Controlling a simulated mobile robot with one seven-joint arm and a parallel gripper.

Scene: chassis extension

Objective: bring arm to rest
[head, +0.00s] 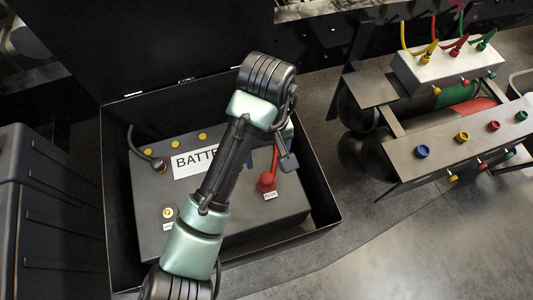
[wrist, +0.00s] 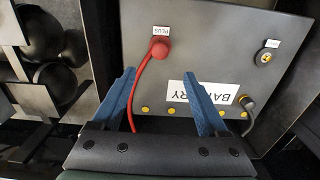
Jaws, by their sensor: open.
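My arm reaches over the grey battery box (head: 155,205) in the head view, hiding part of its BATTERY label (head: 185,163). My gripper (wrist: 158,75) is open in the wrist view, its two blue fingers apart above the battery (wrist: 200,55). No object is clamped between them. The red plug (head: 267,182) sits at the terminal marked PLUS; it also shows in the wrist view (wrist: 160,49). Its red cable (wrist: 136,90) runs down beside the left finger; I cannot tell whether they touch. In the head view the fingers are mostly hidden behind my wrist.
The battery stands in a black open case (head: 325,208) with a raised lid. A dark ribbed box (head: 60,210) is at the left. A rack (head: 440,150) with coloured sockets, cylinders and a white connector box (head: 445,65) stands at the right. Grey floor (head: 400,240) is clear at the lower right.

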